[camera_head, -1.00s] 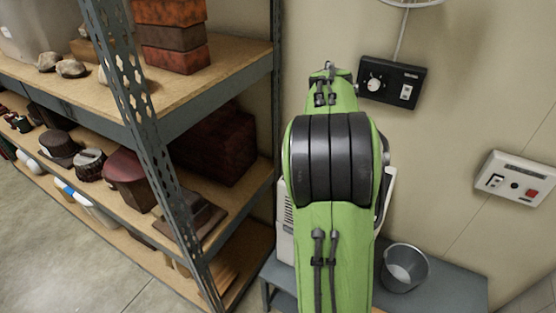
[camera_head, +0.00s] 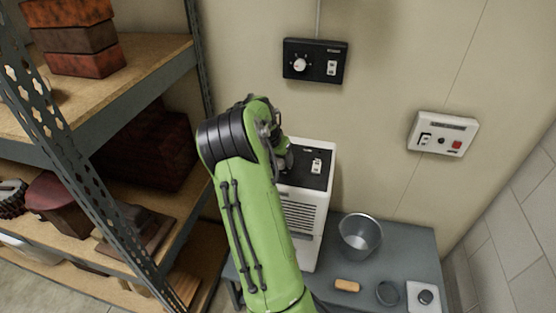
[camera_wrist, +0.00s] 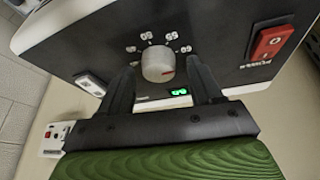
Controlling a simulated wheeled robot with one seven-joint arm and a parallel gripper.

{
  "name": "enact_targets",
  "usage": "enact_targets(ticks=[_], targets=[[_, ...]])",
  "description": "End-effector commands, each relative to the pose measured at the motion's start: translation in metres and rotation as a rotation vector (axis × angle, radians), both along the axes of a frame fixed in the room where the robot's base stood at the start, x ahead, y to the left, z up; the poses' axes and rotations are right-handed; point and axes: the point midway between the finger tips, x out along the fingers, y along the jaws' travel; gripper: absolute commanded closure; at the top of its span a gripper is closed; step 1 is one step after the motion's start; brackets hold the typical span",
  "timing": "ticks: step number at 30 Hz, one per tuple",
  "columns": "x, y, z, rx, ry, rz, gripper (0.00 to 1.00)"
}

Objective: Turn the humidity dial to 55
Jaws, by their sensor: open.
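My gripper (camera_wrist: 163,68) is open, one black finger on each side of the dial. I cannot tell whether either finger touches it. In the head view my arm hides the dial and the fingers.
A red power switch (camera_wrist: 271,42) and a white rocker (camera_wrist: 91,84) flank the dial. A black wall box (camera_head: 314,61) with its own white knob hangs above. A white wall box (camera_head: 442,133) is right. A metal bucket (camera_head: 360,236) stands on the grey bench. Shelving (camera_head: 120,75) is left.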

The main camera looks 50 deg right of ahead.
Motion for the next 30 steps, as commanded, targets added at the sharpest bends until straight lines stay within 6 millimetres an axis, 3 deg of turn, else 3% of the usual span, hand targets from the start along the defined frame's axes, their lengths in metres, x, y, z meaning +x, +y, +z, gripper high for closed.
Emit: enact_targets(ticks=[8, 19, 30], targets=[[0.0003, -0.0015, -0.0027, -0.001, -0.001, 0.000, 0.36], [0.0002, -0.0013, -0.0025, -0.001, -0.001, 0.000, 0.91], [-0.0004, -0.0012, -0.0029, 0.000, -0.001, 0.068, 0.91]])
